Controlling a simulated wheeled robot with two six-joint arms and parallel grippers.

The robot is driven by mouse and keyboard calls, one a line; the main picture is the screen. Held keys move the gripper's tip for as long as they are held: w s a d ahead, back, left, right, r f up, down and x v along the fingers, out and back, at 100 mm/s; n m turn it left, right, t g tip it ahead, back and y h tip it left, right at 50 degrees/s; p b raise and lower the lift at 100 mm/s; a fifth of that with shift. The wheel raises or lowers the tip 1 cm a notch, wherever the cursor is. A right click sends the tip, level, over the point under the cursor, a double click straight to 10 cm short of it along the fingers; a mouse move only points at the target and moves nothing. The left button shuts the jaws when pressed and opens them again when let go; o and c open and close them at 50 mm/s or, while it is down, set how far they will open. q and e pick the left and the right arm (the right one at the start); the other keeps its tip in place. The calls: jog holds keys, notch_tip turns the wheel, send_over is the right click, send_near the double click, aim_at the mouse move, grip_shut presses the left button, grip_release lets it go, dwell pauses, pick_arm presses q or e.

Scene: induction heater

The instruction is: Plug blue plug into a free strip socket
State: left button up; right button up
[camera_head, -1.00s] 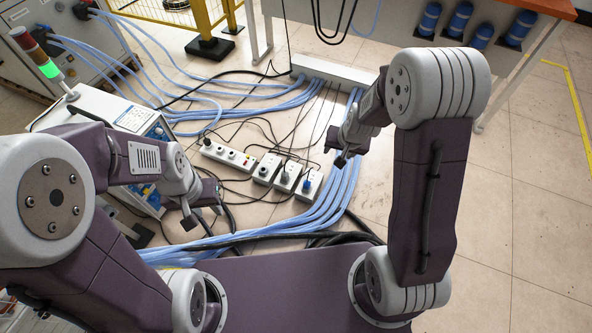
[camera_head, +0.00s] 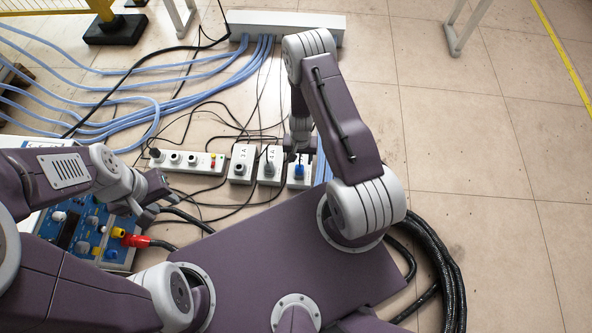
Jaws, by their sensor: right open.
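The blue plug (camera_head: 299,171) shows on the rightmost white socket block (camera_head: 300,183), just below my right gripper. I cannot tell how deep it sits there. My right gripper (camera_head: 301,155) is open, pointing down at the far edge of the rightmost block, close to the blue plug. Contact is not clear. My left gripper (camera_head: 152,207) hangs above the blue instrument panel; its jaws are too small to judge.
Blue hoses (camera_head: 180,107) run to a white trunking box (camera_head: 285,27). The instrument panel (camera_head: 85,229) is at left.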

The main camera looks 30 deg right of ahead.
aim_at(299, 167)
pick_arm(q)
jog(key=shift+f, duration=0.15)
pick_arm(e)
jog(key=shift+f, duration=0.1)
pick_arm(q)
jog(key=shift+f, duration=0.15)
pick_arm(e)
jog(key=shift+f, duration=0.1)
notch_tip(299, 167, down, 9)
jog(key=b, duration=0.9)
jog(key=shift+w, duration=0.1)
pick_arm(q)
notch_tip(299, 167, down, 9)
pick_arm(e)
grip_shut()
pick_arm(q)
jog(key=shift+r, duration=0.2)
